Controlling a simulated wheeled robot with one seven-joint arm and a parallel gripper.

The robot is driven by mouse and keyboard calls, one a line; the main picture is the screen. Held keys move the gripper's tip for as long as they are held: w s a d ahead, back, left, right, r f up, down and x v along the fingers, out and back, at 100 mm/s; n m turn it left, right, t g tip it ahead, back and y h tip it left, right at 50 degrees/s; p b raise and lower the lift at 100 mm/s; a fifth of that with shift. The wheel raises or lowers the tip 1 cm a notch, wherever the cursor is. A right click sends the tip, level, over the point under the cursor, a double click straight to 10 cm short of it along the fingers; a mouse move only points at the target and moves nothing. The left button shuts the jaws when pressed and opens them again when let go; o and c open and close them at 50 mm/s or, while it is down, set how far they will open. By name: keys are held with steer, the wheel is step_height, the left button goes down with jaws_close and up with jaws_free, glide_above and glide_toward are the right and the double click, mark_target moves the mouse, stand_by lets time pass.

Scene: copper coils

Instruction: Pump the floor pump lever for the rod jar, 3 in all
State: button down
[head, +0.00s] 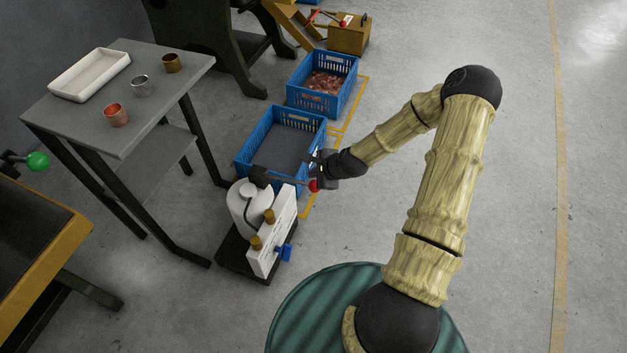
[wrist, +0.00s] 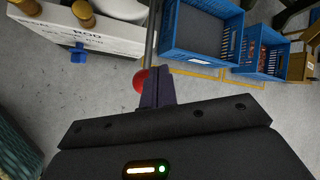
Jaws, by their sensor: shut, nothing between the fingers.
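The floor pump stands on a dark base, with a white jar (head: 243,211) and a white panel (head: 274,240). In the wrist view the panel (wrist: 95,42) reads "ROD". The pump's lever is a thin grey rod (head: 285,181) running from a black pivot (head: 259,176) to a red ball (head: 314,185). The rod (wrist: 150,45) and red ball (wrist: 141,80) also show in the wrist view. My gripper (head: 317,164) is shut and empty at the ball end of the lever. Its fingers (wrist: 156,88) appear right beside the ball; I cannot tell whether they touch.
An empty-looking blue crate (head: 240,163) is behind the pump, and another blue crate (head: 291,92) holds copper pieces. A grey table (head: 160,85) with a white tray (head: 90,74) and three small cups stands at left. The floor at right is clear.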

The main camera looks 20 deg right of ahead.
steer(key=shift+w+a+r+p, duration=0.1)
steer(key=shift+a+r+p, duration=0.05)
steer(key=shift+r+p, duration=0.85)
steer(key=shift+w+a+r+p, duration=0.1)
steer(key=shift+r+p, duration=0.65)
steer(key=shift+r, duration=0.45)
stand_by(0.9)
